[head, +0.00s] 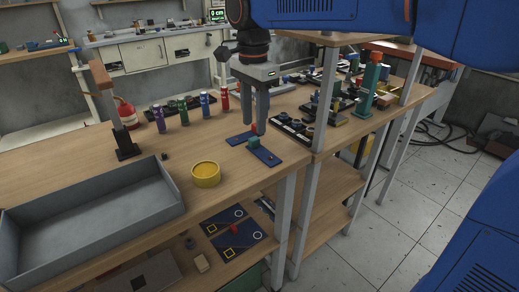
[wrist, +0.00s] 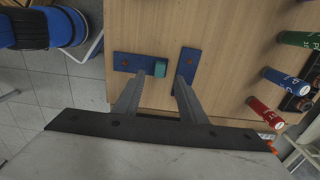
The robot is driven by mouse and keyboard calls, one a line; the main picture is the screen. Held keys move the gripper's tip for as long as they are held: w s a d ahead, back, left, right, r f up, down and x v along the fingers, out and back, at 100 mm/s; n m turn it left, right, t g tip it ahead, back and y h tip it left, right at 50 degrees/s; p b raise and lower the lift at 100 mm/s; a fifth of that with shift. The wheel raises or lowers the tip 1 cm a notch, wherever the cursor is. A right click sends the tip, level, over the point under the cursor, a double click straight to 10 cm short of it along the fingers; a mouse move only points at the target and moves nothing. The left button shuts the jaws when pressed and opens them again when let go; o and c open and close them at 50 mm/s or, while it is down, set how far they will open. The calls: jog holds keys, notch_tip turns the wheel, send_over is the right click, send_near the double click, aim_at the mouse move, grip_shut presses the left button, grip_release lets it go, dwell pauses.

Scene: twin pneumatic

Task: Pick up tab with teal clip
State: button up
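A flat blue tab (head: 268,157) lies near the bench's front edge with a teal clip (head: 253,142) at its end. In the wrist view this tab (wrist: 130,62) is at the left, and its teal clip (wrist: 160,68) appears between my fingertips. A second blue tab (wrist: 187,62) lies to its right; it also shows in the head view (head: 238,138). My gripper (head: 255,128) points down above the tabs. In the wrist view my gripper (wrist: 160,77) is open, with its right finger overlapping the second tab's lower end. I cannot tell its exact height.
A yellow round tin (head: 206,175) and a grey tray (head: 95,222) stand to the left. Several coloured cylinders, including a red one (head: 225,99), stand behind. A black rack (head: 292,129) and a post (head: 325,95) are close on the right.

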aim_at(254, 138)
jog(key=shift+f, duration=2.5)
grip_shut()
